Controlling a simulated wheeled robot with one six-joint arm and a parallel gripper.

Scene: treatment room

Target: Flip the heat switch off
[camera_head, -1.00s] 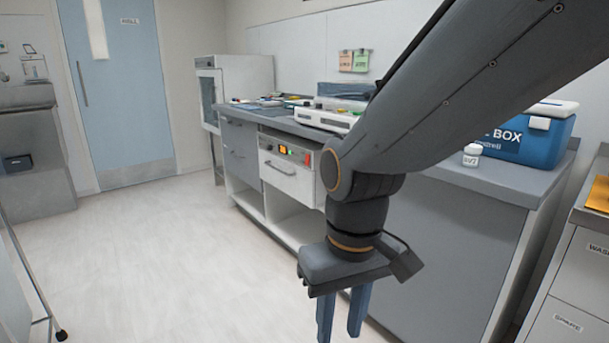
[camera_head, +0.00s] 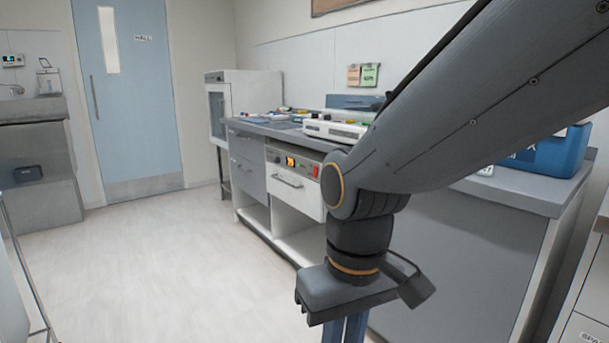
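My gripper (camera_head: 345,331) points down at the bottom of the view, in front of the cabinets and apart from the panel.
The grey counter (camera_head: 507,189) carries a white device (camera_head: 334,130), small coloured items and a blue box (camera_head: 556,152) at right. A white glass-fronted cabinet (camera_head: 243,97) stands behind. A blue door (camera_head: 130,95) is at the back left. The pale floor (camera_head: 150,260) is clear at left.

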